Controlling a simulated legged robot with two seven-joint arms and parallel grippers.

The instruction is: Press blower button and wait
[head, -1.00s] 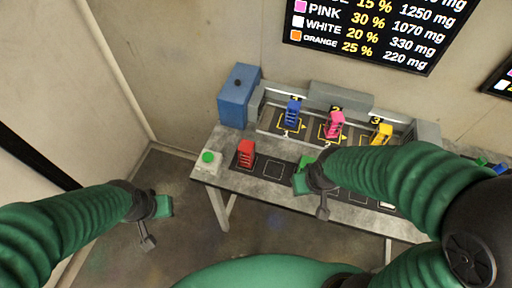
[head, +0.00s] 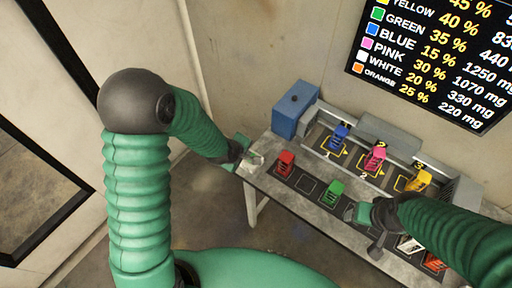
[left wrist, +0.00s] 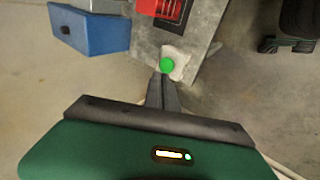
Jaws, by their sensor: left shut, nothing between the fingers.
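The green blower button (left wrist: 167,65) sits on a white base at the table corner in the left wrist view. In the head view, the white base (head: 255,161) shows at the table's left end, and the button cap is hidden by my left gripper. My left gripper (head: 245,152) is shut and empty. Its fingertips (left wrist: 163,78) lie just below the button in the left wrist view; I cannot tell whether they touch it. My right gripper (head: 358,220) is over the table's front edge, beside a green frame; its jaw opening is unclear.
A blue box (head: 296,108) stands at the table's back left. Red (head: 286,163) and green (head: 332,193) frames stand in front. Blue (head: 338,138), pink (head: 375,158) and yellow (head: 418,181) frames stand in numbered bays. A color chart (head: 430,60) hangs on the wall.

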